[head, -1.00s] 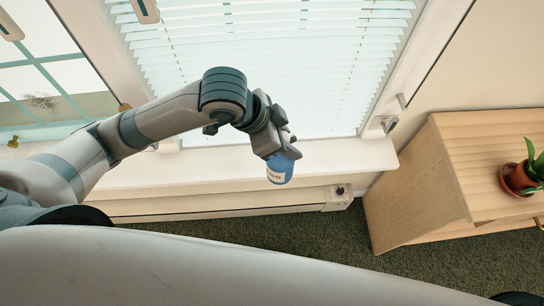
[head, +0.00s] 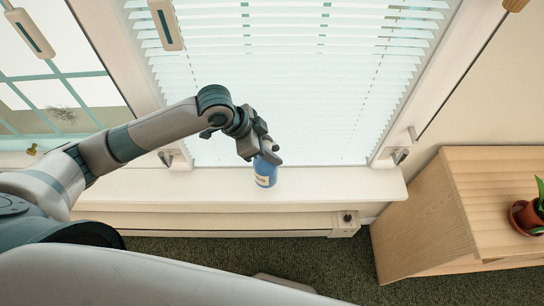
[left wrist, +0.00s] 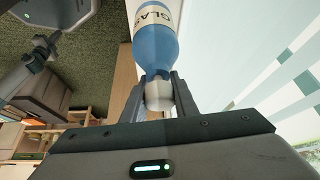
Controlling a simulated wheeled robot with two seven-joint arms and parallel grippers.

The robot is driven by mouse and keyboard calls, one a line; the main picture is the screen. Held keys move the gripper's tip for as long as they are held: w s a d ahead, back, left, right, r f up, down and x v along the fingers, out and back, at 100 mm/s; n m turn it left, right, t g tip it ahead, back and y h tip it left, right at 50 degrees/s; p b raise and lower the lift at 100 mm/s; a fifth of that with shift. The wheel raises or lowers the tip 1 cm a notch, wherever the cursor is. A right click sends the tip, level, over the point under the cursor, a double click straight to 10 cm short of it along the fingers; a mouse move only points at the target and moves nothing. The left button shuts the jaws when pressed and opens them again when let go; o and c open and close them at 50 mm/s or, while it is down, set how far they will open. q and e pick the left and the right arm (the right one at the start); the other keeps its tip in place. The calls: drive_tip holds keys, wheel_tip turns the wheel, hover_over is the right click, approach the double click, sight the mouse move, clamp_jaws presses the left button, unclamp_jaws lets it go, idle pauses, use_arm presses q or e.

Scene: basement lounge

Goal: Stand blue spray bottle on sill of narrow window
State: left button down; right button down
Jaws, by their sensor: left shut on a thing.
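The blue spray bottle (head: 266,174) has a pale label and hangs from my left gripper (head: 268,152) in the head view. In the left wrist view, the two fingers (left wrist: 158,97) are shut around the white neck or top of the bottle (left wrist: 154,50). The bottle looks roughly upright. In the head view it lies over the white sill (head: 340,185) below the window with blinds (head: 290,90). I cannot tell whether its base touches the sill. My right gripper is not in view.
The sill is bare to the right of the bottle. A wooden cabinet (head: 420,215) with a potted plant (head: 530,215) stands at the right. Another window (head: 60,95) with a teal grid is at the left. A pale heater (head: 200,222) runs below the sill.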

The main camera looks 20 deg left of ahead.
use_arm(q)
drive_tip(key=shift+w, duration=0.1)
drive_tip(key=shift+f, duration=0.1)
drive_tip(key=shift+f, duration=0.35)
wheel_tip(320, 180, down, 3)
drive_tip(key=shift+r+p, duration=0.15)
drive_tip(key=shift+p, duration=0.35)
drive_tip(key=shift+f, duration=0.25)
drive_tip(key=c, duration=1.4)
unclamp_jaws()
drive_tip(key=shift+f, duration=0.15)
